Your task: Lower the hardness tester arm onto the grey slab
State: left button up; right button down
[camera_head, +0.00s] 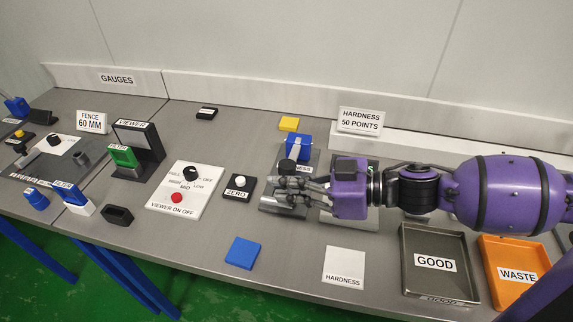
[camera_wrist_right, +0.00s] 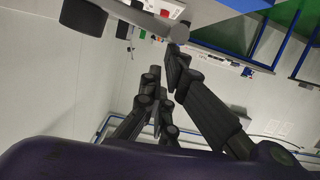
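The hardness tester stands at mid table, with a blue block (camera_head: 298,147) at its back and a black knob (camera_head: 287,166) in front. A HARDNESS label shows beside the knob. My right gripper (camera_head: 284,191) reaches in from the right, just in front of the knob, and its fingers cover much of the tester's base. In the wrist view, the fingers (camera_wrist_right: 162,65) are below a grey bar (camera_wrist_right: 150,20) with a black cylinder (camera_wrist_right: 82,32) at its left. Nothing shows held. Finger spread and contact are unclear. I cannot make out the grey slab. My left gripper is out of view.
The GOOD tray (camera_head: 407,283) and orange WASTE tray (camera_head: 488,245) are at the right. A white HARDNESS pad (camera_head: 345,262) and blue block (camera_head: 243,252) lie in front. The ZERO button box (camera_head: 239,188) and viewer switch panel (camera_head: 165,202) are left of the tester.

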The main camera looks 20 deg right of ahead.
jog(key=shift+s+a+f, duration=0.1)
jog(key=shift+s+f, duration=0.05)
jog(key=shift+f, duration=0.45)
jog(key=shift+s+a+f, duration=0.1)
jog(key=shift+f, duration=0.45)
jog(key=shift+s+f, duration=0.15)
jog(key=shift+f, duration=0.55)
notch_tip(320, 180, up, 6)
jog(key=p, duration=0.4)
send_over(284, 206)
pick_arm(q)
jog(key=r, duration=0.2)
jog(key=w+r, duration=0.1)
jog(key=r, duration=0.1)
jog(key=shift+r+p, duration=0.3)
jog(key=shift+p, duration=0.05)
pick_arm(e)
jog(key=s+d, duration=0.6)
jog(key=d, duration=0.1)
jog(key=shift+s+d+r, duration=0.2)
jog(key=shift+s+r, duration=0.05)
jog(key=shift+s, duration=0.05)
